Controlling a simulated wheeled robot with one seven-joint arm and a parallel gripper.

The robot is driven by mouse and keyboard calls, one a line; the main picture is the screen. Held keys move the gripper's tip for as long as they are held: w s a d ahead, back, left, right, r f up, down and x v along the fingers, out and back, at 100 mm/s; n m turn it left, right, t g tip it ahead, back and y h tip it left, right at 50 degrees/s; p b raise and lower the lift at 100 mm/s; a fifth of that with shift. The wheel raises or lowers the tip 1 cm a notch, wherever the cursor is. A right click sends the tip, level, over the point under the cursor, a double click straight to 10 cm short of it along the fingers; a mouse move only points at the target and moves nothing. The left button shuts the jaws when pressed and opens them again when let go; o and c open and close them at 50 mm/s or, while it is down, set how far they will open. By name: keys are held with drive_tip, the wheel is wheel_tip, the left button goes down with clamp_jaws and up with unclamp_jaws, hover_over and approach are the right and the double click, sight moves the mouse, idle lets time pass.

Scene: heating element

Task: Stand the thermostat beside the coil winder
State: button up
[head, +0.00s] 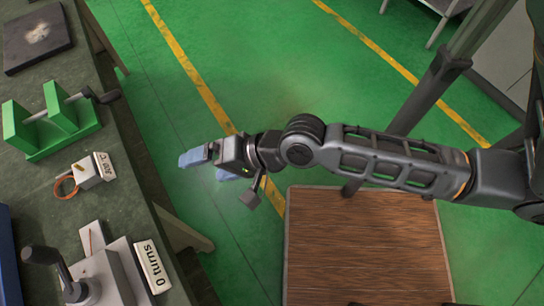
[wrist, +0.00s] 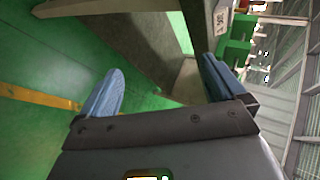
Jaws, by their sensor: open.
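The thermostat (head: 92,172) is a small white box with a brass stub, an orange wire loop and a °C label. It sits on the dark bench. A green two-upright stand (head: 52,122) with a shaft and black crank, which looks like the coil winder, is just above it in the head view. A grey lever machine (head: 105,280) labelled "0 turns" is below it; I cannot tell if it belongs to the winder. My gripper (head: 208,166) is open and empty, over the floor right of the bench. Its blue fingers are spread in the wrist view (wrist: 162,85).
The bench top (head: 120,205) has some bare surface around the thermostat. A dark square plate (head: 38,38) lies at its far end and a blue object (head: 8,260) at the left edge. A wooden-topped surface (head: 365,250) is below my arm. The green floor between is clear.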

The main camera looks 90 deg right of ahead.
drive_tip(key=s+a+r+n+t, duration=0.1)
drive_tip(key=s+a+r+n, duration=0.1)
drive_tip(key=s+r+n, duration=0.4)
drive_tip(key=s+a+r+n+t, duration=0.2)
drive_tip(key=s+r+n, duration=0.5)
drive_tip(key=n, duration=0.3)
drive_tip(key=shift+s+a+n, duration=0.3)
drive_tip(key=shift+s+a, duration=0.05)
drive_tip(key=shift+s, duration=0.05)
